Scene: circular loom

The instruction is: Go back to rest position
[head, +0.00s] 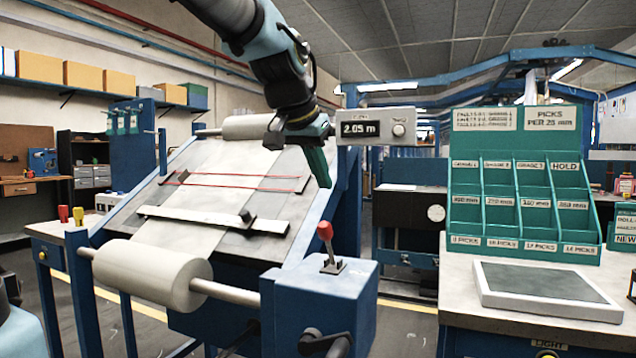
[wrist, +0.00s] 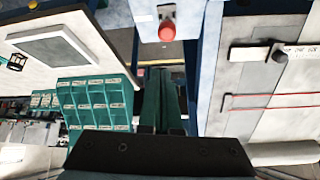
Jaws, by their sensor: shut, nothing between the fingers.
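My gripper (head: 322,168) hangs from my arm in the upper middle of the head view, pointing down. Its green fingers are together and hold nothing. It is in the air, in front of the display box reading 2.05 m (head: 376,127) and above the red-knobbed lever (head: 326,240). In the wrist view the fingers (wrist: 163,100) show side by side in the lower middle, with the red knob (wrist: 167,30) beyond them.
The sloped inspection board (head: 205,215) with a white bar stands to the left. A cloth roll (head: 155,275) lies in front of it. To the right, a bench holds a green sorting rack (head: 520,185) and a grey pad (head: 545,287).

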